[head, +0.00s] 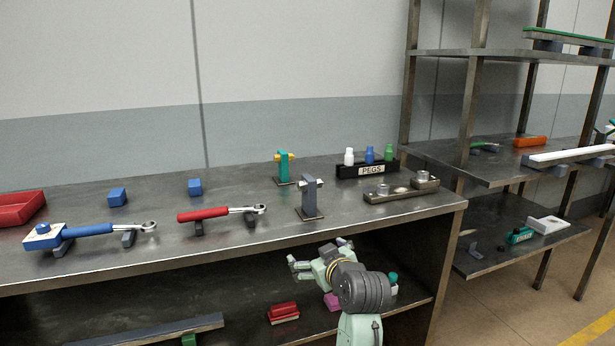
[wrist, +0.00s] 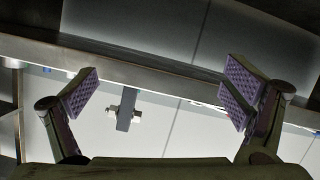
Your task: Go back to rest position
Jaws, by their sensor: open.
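My gripper (head: 318,252) is in front of the workbench (head: 385,224), near the height of its top edge in the head view. In the wrist view my gripper (wrist: 160,98) has its two purple-padded fingers spread wide with nothing between them. Beyond the fingers a dark edge crosses that view, with a small grey post (wrist: 126,110) past it. My arm reaches up from the bottom of the head view and hides part of the lower shelf.
On the bench stand a red ratchet (head: 203,214), a blue ratchet (head: 90,230), a grey post (head: 308,198), a teal post (head: 283,168), a PEGS rack (head: 367,169) and a grey tray (head: 400,191). A red block (head: 284,312) lies on the lower shelf. Metal shelving (head: 471,110) stands right.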

